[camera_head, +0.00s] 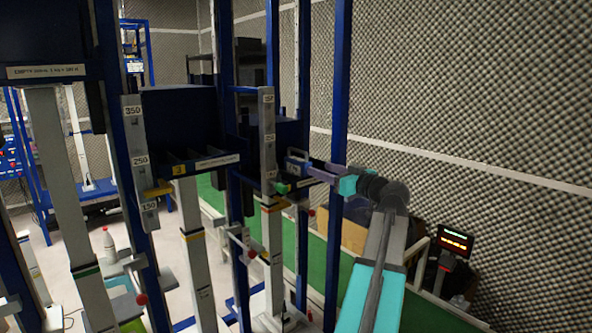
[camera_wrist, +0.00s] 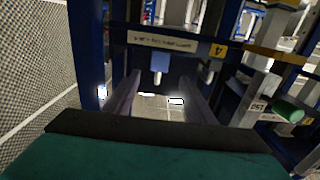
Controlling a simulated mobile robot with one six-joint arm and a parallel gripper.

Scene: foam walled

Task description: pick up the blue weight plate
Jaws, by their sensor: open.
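My gripper (camera_head: 300,165) reaches from the right into a dark blue shelf bay of the rack. In the wrist view its two purple-grey fingers (camera_wrist: 160,82) are apart, with nothing visible held between them. A small light blue piece (camera_wrist: 160,62) hangs or stands just beyond the fingertips, roughly centred between them, under a label strip. It may be the blue weight plate, but its shape is too small to be sure. I cannot tell whether the fingers touch it. In the head view I cannot clearly pick out the plate near the gripper.
A label strip marked 4 (camera_wrist: 175,42) crosses the bay's front in the wrist view. Blue uprights (camera_head: 337,120) stand close around my arm. A green cylinder (camera_wrist: 288,112) lies at the right of the wrist view. A lit display (camera_head: 455,240) stands at right, before the foam wall.

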